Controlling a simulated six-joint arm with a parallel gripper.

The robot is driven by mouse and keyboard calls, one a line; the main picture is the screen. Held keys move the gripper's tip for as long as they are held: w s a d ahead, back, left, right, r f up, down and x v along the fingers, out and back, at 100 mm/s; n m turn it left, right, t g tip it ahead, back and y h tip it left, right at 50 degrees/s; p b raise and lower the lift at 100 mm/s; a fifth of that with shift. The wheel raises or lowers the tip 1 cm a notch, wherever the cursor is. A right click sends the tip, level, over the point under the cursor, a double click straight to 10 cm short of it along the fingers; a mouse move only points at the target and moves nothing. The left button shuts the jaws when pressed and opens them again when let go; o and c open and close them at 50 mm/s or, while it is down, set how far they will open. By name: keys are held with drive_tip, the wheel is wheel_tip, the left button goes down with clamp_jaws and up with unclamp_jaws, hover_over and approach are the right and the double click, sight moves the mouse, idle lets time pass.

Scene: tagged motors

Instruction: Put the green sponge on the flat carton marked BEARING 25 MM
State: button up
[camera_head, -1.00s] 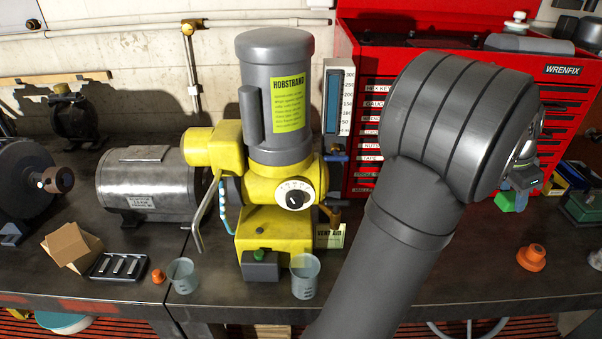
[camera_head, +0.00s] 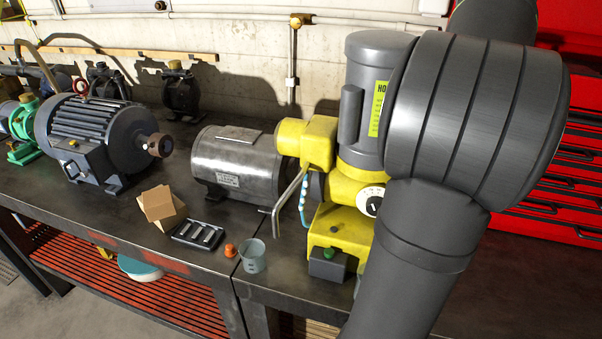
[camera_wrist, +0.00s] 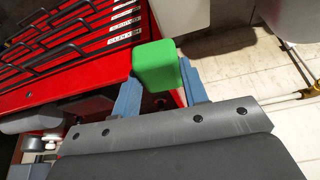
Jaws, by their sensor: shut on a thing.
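My gripper (camera_wrist: 160,88) is shut on the green sponge (camera_wrist: 157,63), which sits between the two blue-grey fingers in the wrist view. The sponge is held up in the air, with the red tool chest behind it. In the head view my own arm hides the gripper and sponge. Two small flat brown cartons lie on the bench left of the centre in the head view, one upper carton (camera_head: 158,203) resting askew over a lower one (camera_head: 172,219). No marking can be read on either, so I cannot tell which is BEARING 25 MM.
A black tray of metal pins (camera_head: 199,235), an orange knob (camera_head: 230,251) and a clear beaker (camera_head: 252,256) stand right of the cartons. A silver motor (camera_head: 235,165) is behind them, a grey motor (camera_head: 95,140) to the left. A yellow pump (camera_head: 335,225) stands nearer my arm.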

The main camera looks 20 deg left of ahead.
drive_tip(key=w+a+r+n+y, duration=0.1)
drive_tip(key=a+r+n, duration=0.1)
drive_tip(key=a, duration=0.8)
drive_tip(key=w+a+r+n+y, duration=0.1)
drive_tip(key=a+r+n, duration=0.2)
drive_tip(key=a, duration=0.7)
hover_over(167, 196)
drive_tip(key=s, duration=0.2)
drive_tip(key=f, duration=3.7)
drive_tip(key=shift+w+d+f, duration=0.1)
drive_tip(key=shift+w+d, duration=0.1)
drive_tip(key=shift+d, duration=0.1)
drive_tip(key=shift+f, duration=2)
